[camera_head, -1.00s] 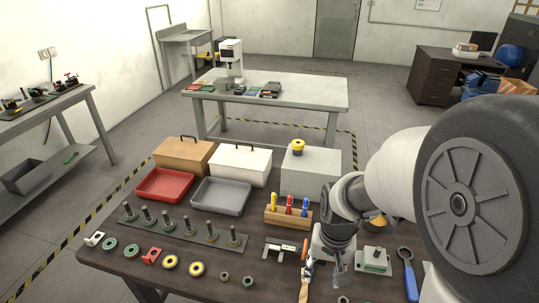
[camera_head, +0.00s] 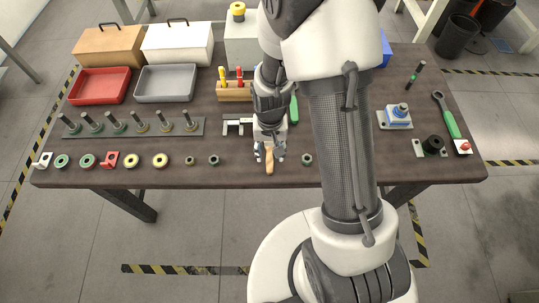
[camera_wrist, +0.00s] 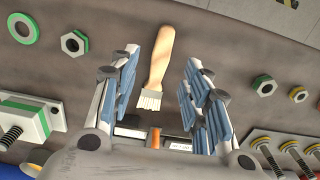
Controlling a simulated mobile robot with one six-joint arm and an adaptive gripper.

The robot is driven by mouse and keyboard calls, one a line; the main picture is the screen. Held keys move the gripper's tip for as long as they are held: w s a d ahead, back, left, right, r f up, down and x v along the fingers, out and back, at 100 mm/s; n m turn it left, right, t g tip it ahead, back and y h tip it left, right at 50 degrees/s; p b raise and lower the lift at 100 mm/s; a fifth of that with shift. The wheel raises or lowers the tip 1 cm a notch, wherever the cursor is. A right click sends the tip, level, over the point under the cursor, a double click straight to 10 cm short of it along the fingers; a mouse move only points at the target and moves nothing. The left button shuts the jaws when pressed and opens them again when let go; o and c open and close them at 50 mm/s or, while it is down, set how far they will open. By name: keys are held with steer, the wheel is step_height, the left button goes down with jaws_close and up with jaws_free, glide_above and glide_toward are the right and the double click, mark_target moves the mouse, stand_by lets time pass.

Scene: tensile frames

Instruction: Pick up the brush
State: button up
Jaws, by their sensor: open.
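The brush has a pale wooden handle (camera_wrist: 160,55) and light bristles (camera_wrist: 149,100). It lies on the dark table top. In the wrist view it sits between the two blue-padded fingers of my open gripper (camera_wrist: 164,88), with gaps on both sides and the handle reaching past the fingertips. In the head view my gripper (camera_head: 269,153) is low over the front part of the table, and the brush handle (camera_head: 269,165) shows just below it. The bristles are hidden there by the gripper.
Nuts (camera_head: 307,159) (camera_head: 214,160) lie to both sides. A row of rings and small parts runs left along the front. A tool rack (camera_head: 233,92), a grey tray (camera_head: 165,84) and a red tray (camera_head: 99,86) stand farther back.

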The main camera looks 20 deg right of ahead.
mark_target(270, 160)
step_height(270, 160, down, 6)
steer(key=shift+w+r+b, duration=0.15)
steer(key=shift+r+b, duration=0.1)
steer(key=shift+b, duration=1)
steer(key=shift+r, duration=0.1)
steer(key=shift+c, duration=0.4)
steer(key=c, duration=0.9)
